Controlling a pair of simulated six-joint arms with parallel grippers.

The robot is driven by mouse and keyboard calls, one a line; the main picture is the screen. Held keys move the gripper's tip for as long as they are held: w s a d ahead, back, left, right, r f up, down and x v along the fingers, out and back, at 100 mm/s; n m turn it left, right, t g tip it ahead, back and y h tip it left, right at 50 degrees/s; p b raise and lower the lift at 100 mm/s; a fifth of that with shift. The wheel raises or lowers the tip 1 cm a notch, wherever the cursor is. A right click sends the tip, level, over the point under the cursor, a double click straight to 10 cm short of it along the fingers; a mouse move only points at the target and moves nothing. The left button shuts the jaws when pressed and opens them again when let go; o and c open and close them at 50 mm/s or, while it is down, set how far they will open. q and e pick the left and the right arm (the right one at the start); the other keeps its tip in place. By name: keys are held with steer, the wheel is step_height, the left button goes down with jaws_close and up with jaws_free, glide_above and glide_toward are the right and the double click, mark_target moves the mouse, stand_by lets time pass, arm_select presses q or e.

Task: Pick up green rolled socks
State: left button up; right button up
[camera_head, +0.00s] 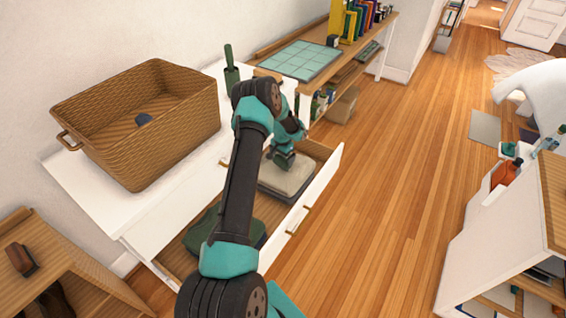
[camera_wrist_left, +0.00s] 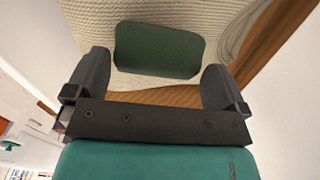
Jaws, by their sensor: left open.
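The green rolled socks (camera_wrist_left: 159,50) show in the left wrist view as a dark green rounded block on pale ribbed cloth. They lie ahead of and between the two dark fingers of my left gripper (camera_wrist_left: 156,68), with a gap on both sides. In the head view my left gripper (camera_head: 281,154) reaches down into the open white drawer (camera_head: 318,190), over a folded beige cloth (camera_head: 290,180). The socks are hard to tell from the gripper there. My left gripper is open and holds nothing. My right gripper is not in view.
A dark green folded cloth (camera_head: 208,232) lies in the drawer's near part, partly behind my arm.

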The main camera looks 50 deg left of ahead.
mark_target(283, 157)
arm_select(q)
steer(key=f, duration=0.4)
steer(key=shift+w+f, duration=0.15)
steer(key=shift+w, duration=0.05)
steer(key=shift+d, duration=0.1)
steer(key=c, duration=0.6)
steer(key=shift+r, duration=0.75)
step_height(283, 157, up, 2)
steer(key=shift+s+r, duration=0.1)
steer(key=shift+r, duration=0.05)
steer(key=s+d, duration=0.3)
steer(key=d, duration=0.1)
steer(key=s+d, duration=0.4)
steer(key=s+d+r, duration=0.1)
steer(key=s+d, duration=0.2)
steer(key=d, duration=0.1)
steer(key=shift+s+r, duration=0.1)
steer(key=shift+s, duration=0.1)
